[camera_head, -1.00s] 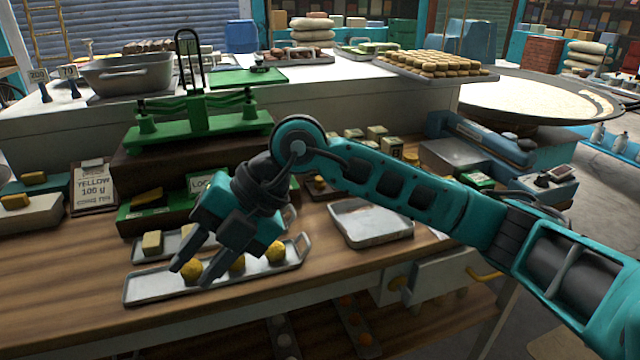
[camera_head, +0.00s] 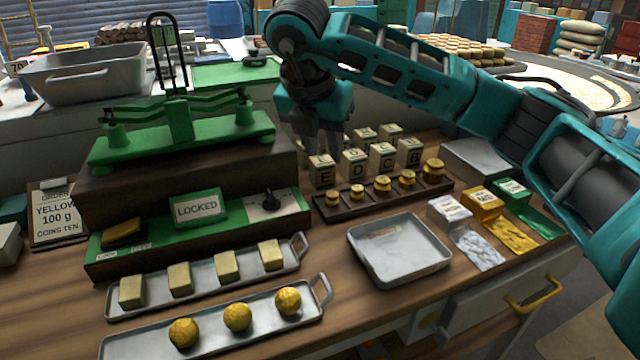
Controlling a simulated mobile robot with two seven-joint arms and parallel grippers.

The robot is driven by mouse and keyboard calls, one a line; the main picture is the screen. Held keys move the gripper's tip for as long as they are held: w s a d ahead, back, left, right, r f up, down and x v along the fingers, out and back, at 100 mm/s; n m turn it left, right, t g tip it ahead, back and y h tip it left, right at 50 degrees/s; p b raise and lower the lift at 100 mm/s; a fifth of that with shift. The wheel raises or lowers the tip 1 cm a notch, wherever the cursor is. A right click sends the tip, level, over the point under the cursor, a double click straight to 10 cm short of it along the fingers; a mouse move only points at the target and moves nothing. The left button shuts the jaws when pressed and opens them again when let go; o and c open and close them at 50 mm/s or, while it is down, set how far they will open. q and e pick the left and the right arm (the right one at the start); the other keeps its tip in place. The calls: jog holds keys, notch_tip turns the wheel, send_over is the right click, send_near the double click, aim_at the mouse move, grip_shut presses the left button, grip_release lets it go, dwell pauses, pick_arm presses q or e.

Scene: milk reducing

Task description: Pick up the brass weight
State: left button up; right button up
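Several brass weights of rising size stand in a row on a dark wooden rack (camera_head: 410,197) in the middle of the bench. The smallest brass weight (camera_head: 333,198) is at the left end and the largest brass weight (camera_head: 433,169) at the right end. My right gripper (camera_head: 322,146) points down above and behind the left end of the row, close to the cream block marked E (camera_head: 322,172). It is apart from the weights. Its dark fingers overlap in this view, so their opening is unclear. My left gripper is out of view.
A green balance (camera_head: 180,140) on a dark base with a LOCKED sign stands left. An empty metal tray (camera_head: 400,250) lies in front of the rack. Two trays hold pale blocks (camera_head: 179,279) and yellow balls (camera_head: 237,317). Several lettered blocks stand behind the weights.

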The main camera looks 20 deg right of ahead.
send_over(332, 194)
jog(key=s+a, duration=0.1)
jog(key=f, duration=0.7)
jog(key=shift+s+a, duration=0.1)
jog(key=shift+a, duration=0.1)
jog(key=shift+s+a+p+x, duration=0.1)
jog(key=shift+p+x, duration=0.1)
jog(key=shift+x, duration=1.15)
jog(key=shift+s+a+p+x, duration=0.1)
jog(key=shift+s+p+x, duration=0.1)
jog(key=shift+x, duration=1.1)
jog(key=shift+f, duration=0.15)
jog(key=shift+c, duration=0.4)
grip_shut()
